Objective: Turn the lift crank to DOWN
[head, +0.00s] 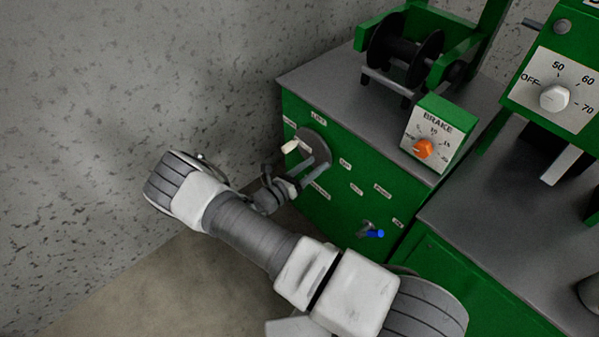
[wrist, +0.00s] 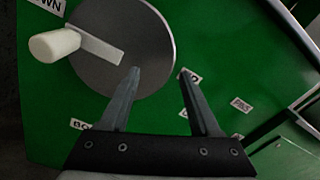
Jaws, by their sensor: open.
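The lift crank is a grey disc (head: 319,142) on the green cabinet front, with a short arm and a cream handle (head: 290,146) at its left. In the wrist view, the disc (wrist: 150,30) is at the top and the cream handle (wrist: 55,44) sticks out at upper left. A label ending in "WN" (wrist: 44,4) is just above the handle, partly cut off. My gripper (head: 315,172) is open and empty, at the lower right of the crank. In the wrist view, the left fingertip of my gripper (wrist: 160,73) overlaps the disc's lower edge; contact cannot be told.
A smaller crank with a blue handle (head: 375,233) is low on the cabinet's right. A brake box with an orange knob (head: 423,148) and a black spool (head: 404,50) stand on top. A speckled wall (head: 130,90) is close on the left.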

